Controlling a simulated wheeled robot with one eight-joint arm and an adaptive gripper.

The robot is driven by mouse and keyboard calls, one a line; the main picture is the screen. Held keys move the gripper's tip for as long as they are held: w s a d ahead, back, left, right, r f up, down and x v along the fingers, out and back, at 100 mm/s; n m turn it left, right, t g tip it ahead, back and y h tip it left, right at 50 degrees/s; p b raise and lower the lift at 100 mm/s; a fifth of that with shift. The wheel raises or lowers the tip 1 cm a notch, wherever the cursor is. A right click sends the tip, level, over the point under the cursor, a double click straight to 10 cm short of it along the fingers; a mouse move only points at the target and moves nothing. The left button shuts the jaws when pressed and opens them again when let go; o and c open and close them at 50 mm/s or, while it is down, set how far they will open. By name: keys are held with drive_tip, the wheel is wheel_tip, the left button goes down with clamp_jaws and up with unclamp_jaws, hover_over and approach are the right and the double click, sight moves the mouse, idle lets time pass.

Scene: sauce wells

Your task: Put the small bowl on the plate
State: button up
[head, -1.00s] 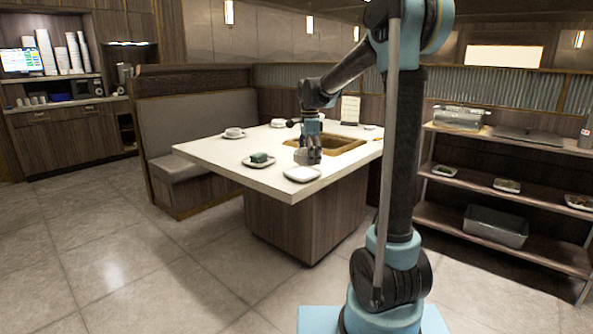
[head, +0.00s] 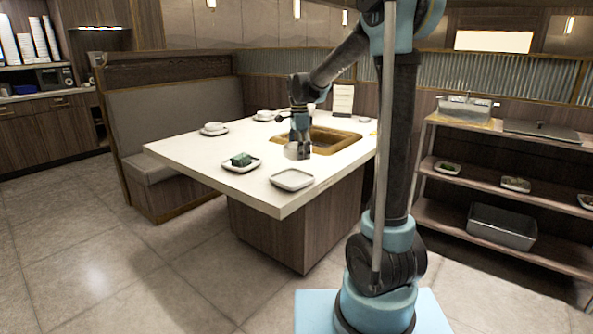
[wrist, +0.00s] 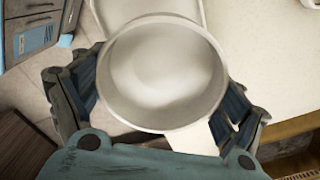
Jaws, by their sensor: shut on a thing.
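My gripper (head: 299,153) is shut on the small white bowl (wrist: 160,65), with one dark finger on each side of it in the wrist view. The bowl (head: 291,152) looks upright and empty, just past the empty square white plate (head: 292,180) in the head view. The plate's rim shows behind the bowl at the top of the wrist view (wrist: 194,10); the bowl hides much of it. Whether the bowl's base clears the tabletop is hard to tell.
Another plate (head: 228,166) bears a dark green item (head: 241,159) to the left. Two cups (head: 213,127) (head: 264,114) on saucers stand farther back. A brown-rimmed well (head: 345,136) is sunk in the white table (head: 190,152) beside my gripper. A card (head: 343,100) stands behind.

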drive_tip(key=shift+s+f, duration=0.1)
drive_tip(key=shift+f, duration=3.05)
drive_tip(key=shift+f, duration=0.15)
drive_tip(key=o, duration=1)
drive_tip(key=shift+c, duration=0.2)
